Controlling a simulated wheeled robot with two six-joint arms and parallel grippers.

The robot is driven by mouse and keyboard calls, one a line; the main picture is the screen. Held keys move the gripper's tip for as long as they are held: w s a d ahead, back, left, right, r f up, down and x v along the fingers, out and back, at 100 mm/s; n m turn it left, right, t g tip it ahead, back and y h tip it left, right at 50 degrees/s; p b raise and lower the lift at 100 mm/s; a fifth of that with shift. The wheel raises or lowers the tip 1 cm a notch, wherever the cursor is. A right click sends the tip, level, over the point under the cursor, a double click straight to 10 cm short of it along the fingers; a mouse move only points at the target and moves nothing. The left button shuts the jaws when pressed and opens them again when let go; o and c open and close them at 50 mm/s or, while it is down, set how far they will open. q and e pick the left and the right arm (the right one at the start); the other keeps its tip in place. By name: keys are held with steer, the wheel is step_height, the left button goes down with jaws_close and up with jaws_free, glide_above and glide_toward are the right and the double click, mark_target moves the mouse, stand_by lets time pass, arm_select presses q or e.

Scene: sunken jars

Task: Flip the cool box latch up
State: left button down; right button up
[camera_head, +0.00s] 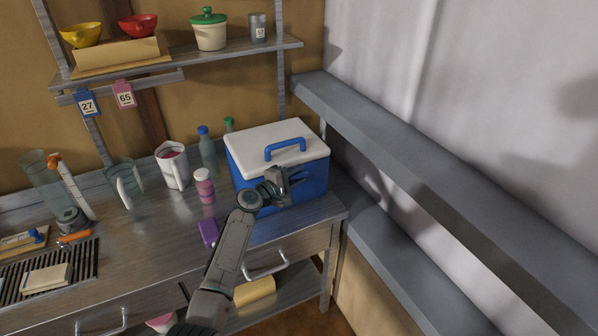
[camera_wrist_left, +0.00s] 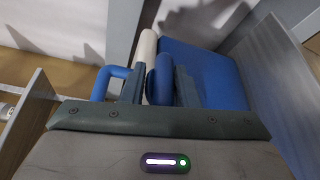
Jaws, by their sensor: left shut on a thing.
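The cool box (camera_head: 310,186) has a blue body, a white lid (camera_head: 290,137) that is closed, and a blue carry handle (camera_head: 285,148) on top. It stands at the right end of the metal counter. My left gripper (camera_head: 290,177) is at its front face, just below the lid edge. In the left wrist view the gripper (camera_wrist_left: 159,88) is shut on a small blue piece, the latch (camera_wrist_left: 163,75), beside the pale lid edge (camera_wrist_left: 147,55). The blue body (camera_wrist_left: 208,75) and handle (camera_wrist_left: 105,82) flank it. In the head view the gripper hides the latch. My right gripper is out of view.
A grey rail (camera_head: 420,175) runs along the right. A shelf (camera_head: 190,58) with bowls and jars hangs above.

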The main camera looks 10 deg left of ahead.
arm_select(q)
steer(key=shift+w+a+r+n, duration=0.35)
steer(key=shift+w+n, duration=0.05)
steer(key=shift+w+a, duration=0.1)
steer(key=shift+w+a+p, duration=0.1)
steer(key=shift+w+p, duration=0.05)
steer(key=shift+p, duration=0.15)
steer(key=c, duration=1.5)
jaws_free()
steer(key=shift+o, duration=0.9)
steer(key=shift+w+a+f, duration=0.1)
steer(key=shift+w+f, duration=0.05)
steer(key=shift+f, duration=0.1)
steer(key=shift+s, duration=0.25)
steer(key=b+v, duration=0.2)
steer(key=v, duration=0.8)
steer(key=shift+a+r, duration=0.2)
steer(key=shift+a, duration=0.05)
